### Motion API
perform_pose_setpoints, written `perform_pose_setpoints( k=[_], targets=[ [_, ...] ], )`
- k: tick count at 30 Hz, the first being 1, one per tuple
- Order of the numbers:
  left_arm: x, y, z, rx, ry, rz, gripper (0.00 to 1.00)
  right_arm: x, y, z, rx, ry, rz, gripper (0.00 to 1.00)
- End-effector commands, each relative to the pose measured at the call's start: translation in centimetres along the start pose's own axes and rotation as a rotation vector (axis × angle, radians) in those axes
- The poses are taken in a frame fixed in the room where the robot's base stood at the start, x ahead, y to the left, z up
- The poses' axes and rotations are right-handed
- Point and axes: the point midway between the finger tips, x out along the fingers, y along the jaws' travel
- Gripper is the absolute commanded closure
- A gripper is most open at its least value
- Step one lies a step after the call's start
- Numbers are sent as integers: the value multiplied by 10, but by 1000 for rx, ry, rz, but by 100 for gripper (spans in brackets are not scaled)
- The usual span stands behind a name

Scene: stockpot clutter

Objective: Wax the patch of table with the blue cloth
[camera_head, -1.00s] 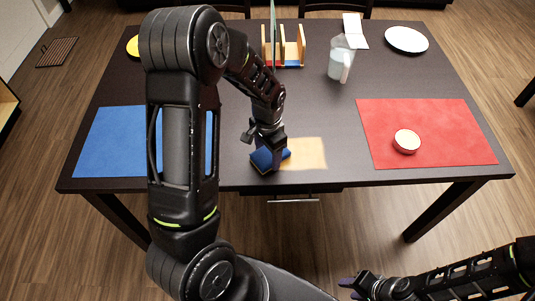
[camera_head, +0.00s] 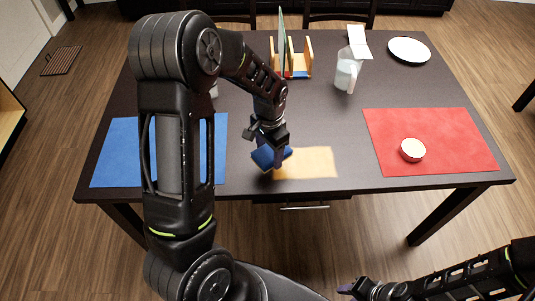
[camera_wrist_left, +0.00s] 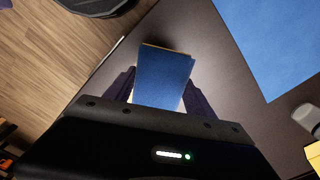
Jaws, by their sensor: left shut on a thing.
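The blue cloth (camera_head: 270,158) is a small folded pad at the left end of the tan patch (camera_head: 315,163) near the table's front edge. My left gripper (camera_head: 276,150) is shut on the cloth from above. In the left wrist view the cloth (camera_wrist_left: 163,80) sits between the two fingers. I cannot tell whether the cloth presses on the table or is just above it. Most of the patch shows bare to the right of the cloth. My right gripper (camera_head: 352,291) is low at the bottom, in front of the table; its jaws are too small to read.
A blue mat (camera_head: 118,153) lies left, partly behind my left arm. A red mat (camera_head: 455,130) with a small bowl (camera_head: 413,150) lies right. A wooden rack (camera_head: 303,58), a pitcher (camera_head: 346,75) and a white plate (camera_head: 409,50) stand farther back. The middle table is clear.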

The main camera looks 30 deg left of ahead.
Motion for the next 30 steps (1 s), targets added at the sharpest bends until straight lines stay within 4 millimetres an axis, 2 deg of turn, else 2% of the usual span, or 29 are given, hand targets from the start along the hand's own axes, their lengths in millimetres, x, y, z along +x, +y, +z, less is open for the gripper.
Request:
perform_pose_setpoints(
  k=[1, 7, 30],
  targets=[
    [-8, 0, -1, 0, 1, 0, 75, -6, -2, 0, 1, -1, 1, 64],
    [-20, 0, -4, 0, 1, -1, 75, -12, -3, 2, 3, -4, 4, 64],
    [-20, 1, -4, -1, 1, 0, 75, -12, -3, 2, 3, -4, 4, 64]
  ],
)
